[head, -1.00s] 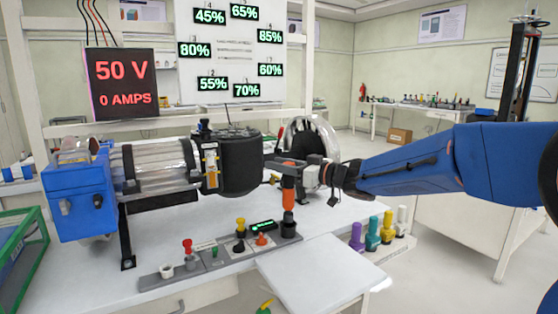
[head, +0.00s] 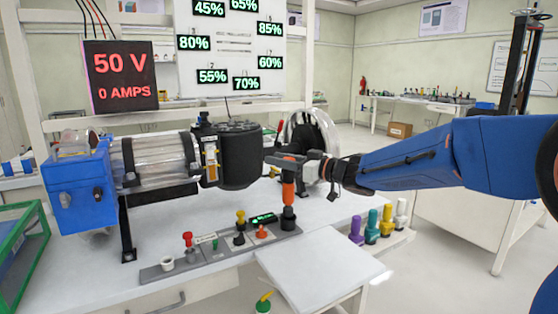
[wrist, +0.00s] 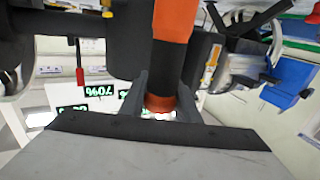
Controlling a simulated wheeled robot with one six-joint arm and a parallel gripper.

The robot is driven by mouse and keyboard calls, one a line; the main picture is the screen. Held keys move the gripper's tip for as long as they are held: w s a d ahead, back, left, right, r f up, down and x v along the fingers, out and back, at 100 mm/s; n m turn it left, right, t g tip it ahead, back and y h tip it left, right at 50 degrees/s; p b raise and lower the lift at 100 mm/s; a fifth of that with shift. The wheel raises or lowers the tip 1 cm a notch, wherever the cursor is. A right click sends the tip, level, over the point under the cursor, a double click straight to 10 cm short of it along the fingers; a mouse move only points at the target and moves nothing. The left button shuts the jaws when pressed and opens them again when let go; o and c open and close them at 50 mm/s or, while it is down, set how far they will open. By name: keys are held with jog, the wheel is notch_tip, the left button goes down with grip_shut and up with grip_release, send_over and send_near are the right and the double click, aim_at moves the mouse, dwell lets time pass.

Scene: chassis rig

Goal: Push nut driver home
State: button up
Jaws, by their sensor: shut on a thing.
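The nut driver (head: 288,192), an orange and black tool, stands upright below my gripper (head: 291,164). My gripper is shut on its upper part. The tool's lower end meets a black holder (head: 288,222) at the right end of the grey strip. I cannot tell how deep it sits there. In the wrist view the nut driver (wrist: 174,22) runs between the two fingers of my gripper (wrist: 160,98), with an orange band at its near end.
The grey strip (head: 205,258) holds several coloured tools left of the nut driver. A clear cylinder assembly with a black drum (head: 240,157) stands close behind on the left. Purple, teal, yellow and white pieces (head: 372,229) stand to the right. A bare white panel (head: 320,265) lies in front.

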jog(key=shift+f, duration=2.25)
dwell(1.8)
jog(key=o, duration=1.1)
jog(key=shift+c, duration=0.2)
jog(key=v, duration=1.7)
jog(key=d+r+m+t+h, duration=0.2)
jog(key=d+m+t+h, duration=0.45)
jog(key=d+h, duration=0.45)
jog(key=s+d+f+m+g+h, duration=0.2)
jog(key=s+d+f+m+h, duration=0.35)
jog(key=d, duration=0.55)
jog(key=s+f+g, duration=0.4)
jog(key=s+f, duration=0.3)
jog(key=s, duration=0.7)
jog(key=s+a+f+g, duration=0.1)
jog(key=s+f+g, duration=0.3)
jog(key=s, duration=0.9)
notch_tip(320, 180, down, 3)
jog(key=shift+s+a+f+y, duration=0.2)
jog(key=shift+s+a+y, duration=0.05)
jog(key=shift+s+y, duration=0.15)
